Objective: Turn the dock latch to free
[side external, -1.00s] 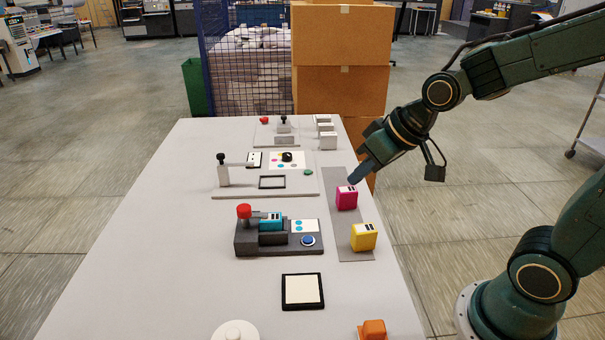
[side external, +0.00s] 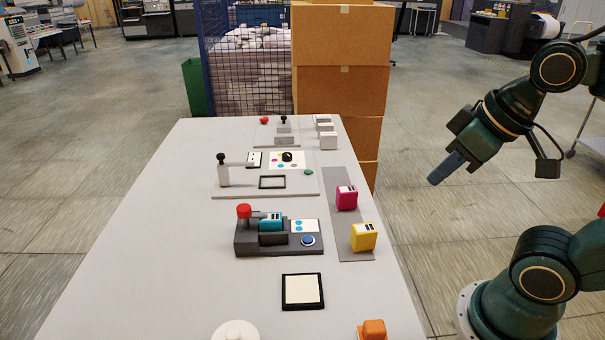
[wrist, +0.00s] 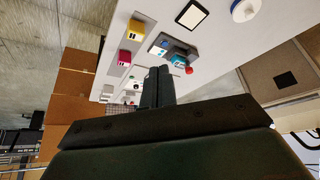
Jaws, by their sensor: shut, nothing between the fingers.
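The dark grey dock (side external: 279,238) sits mid-table in the side view, with a cyan cartridge (side external: 270,221) in it. A red-knobbed lever (side external: 244,212), which looks like the latch, stands upright at its left end. A blue button (side external: 308,240) and a white panel with cyan dots (side external: 305,226) are at its right. The dock also shows in the wrist view (wrist: 160,46), as does the red knob (wrist: 189,70). My gripper (side external: 434,183) is shut and empty, off the table's right side and well apart from the dock; its fingers show in the wrist view (wrist: 158,72).
A magenta block (side external: 346,198) and a yellow block (side external: 364,237) stand on a grey strip between my gripper and the dock. A black-framed white pad (side external: 303,291) and an orange block (side external: 373,328) lie nearer. Cardboard boxes (side external: 342,85) stand behind the table.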

